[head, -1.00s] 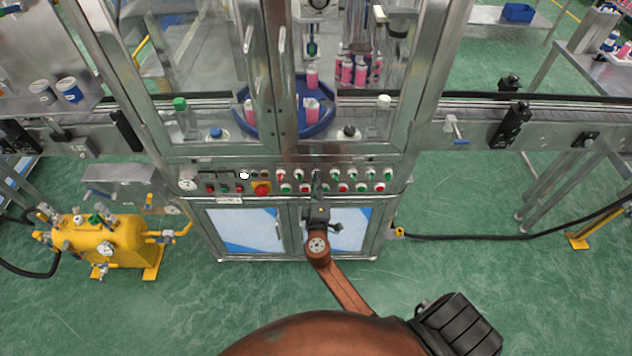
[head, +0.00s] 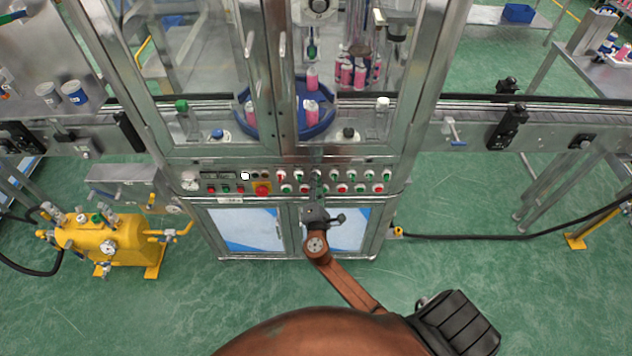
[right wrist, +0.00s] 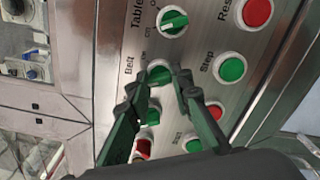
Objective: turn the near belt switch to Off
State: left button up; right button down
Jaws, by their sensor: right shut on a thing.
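The belt switch (right wrist: 158,73) is a green knob with a pale collar under the label "Belt" in the right wrist view. The fingers of my right gripper (right wrist: 157,84) are on either side of the knob and shut on it. They cover part of it, so I cannot clearly tell which setting it points to. In the head view my right gripper (head: 317,188) reaches the front control panel (head: 216,176) and hides the switch behind it. My left gripper is not in view.
Beside the belt switch are the green Table switch (right wrist: 173,21), the green Step button (right wrist: 232,69) and the red Reset button (right wrist: 257,12). In the head view a red emergency button on yellow (head: 262,189) is left of the gripper. A yellow tank (head: 105,240) stands left.

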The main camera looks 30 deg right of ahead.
jog(key=shift+f+n, duration=0.1)
jog(key=shift+n, duration=0.3)
jog(key=c, duration=1.7)
grip_release()
jog(key=v, duration=1.2)
jog(key=shift+s, duration=0.1)
